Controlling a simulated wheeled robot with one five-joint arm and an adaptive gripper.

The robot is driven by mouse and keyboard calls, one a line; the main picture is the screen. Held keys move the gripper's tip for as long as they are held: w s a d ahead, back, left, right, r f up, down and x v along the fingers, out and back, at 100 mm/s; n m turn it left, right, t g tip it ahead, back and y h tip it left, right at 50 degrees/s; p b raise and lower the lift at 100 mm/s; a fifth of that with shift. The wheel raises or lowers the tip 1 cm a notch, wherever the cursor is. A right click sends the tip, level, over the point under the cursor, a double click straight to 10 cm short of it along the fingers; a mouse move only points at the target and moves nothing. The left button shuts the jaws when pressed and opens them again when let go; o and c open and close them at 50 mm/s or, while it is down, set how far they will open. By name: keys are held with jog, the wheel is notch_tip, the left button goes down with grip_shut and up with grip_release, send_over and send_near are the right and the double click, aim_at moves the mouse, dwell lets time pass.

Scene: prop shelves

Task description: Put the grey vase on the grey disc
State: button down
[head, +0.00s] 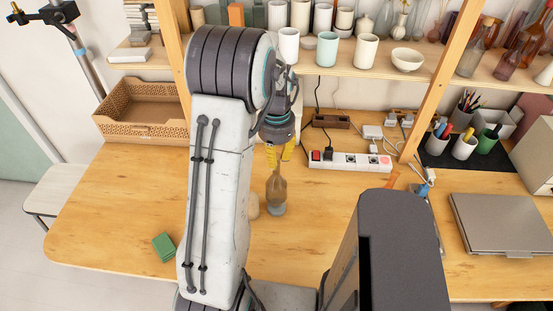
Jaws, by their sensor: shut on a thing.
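My gripper (280,154), with yellow fingers, points down over the middle of the table. It is shut on the neck of a slim brownish-grey vase (276,186), which hangs upright below the fingers. A small grey round shape (277,209), seemingly the grey disc, shows right under the vase's base. I cannot tell whether the vase touches it or is a little above it. A beige round thing (253,206) beside it is partly hidden by my arm.
A white power strip (349,161) lies behind to the right. A green block (163,246) lies at the left front, a laptop (500,224) at the right. A shelf (340,62) with cups and vases spans the back.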

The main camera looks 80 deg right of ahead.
jog(key=shift+f, duration=0.95)
jog(key=c, duration=1.2)
grip_release()
